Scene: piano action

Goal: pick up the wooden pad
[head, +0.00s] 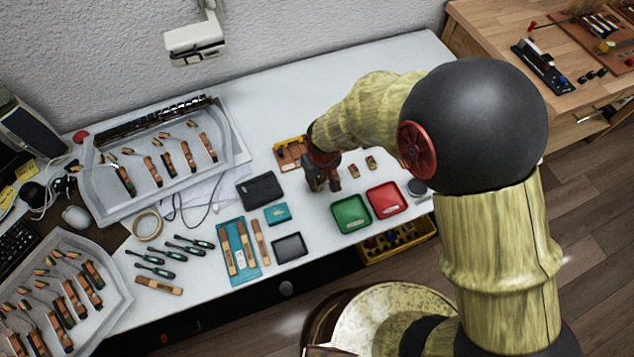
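My gripper (324,187) points down over the white table, left of the green tray. It is small in the view and seen from above and behind, so its finger gap and anything between the fingers are unclear. Two small wooden pieces (371,163) (353,170) lie just right of my gripper, apart from it. Either could be the wooden pad; I cannot tell which. Longer wooden strips lie farther left, one beside the teal mat (261,243) and one near the front edge (158,285).
Green (351,214) and red (384,199) trays stand close to the right of my gripper. An orange-yellow box (289,154) is behind it. A black case (260,190) and several dark-handled tools (162,254) lie left. The table's back right is clear.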

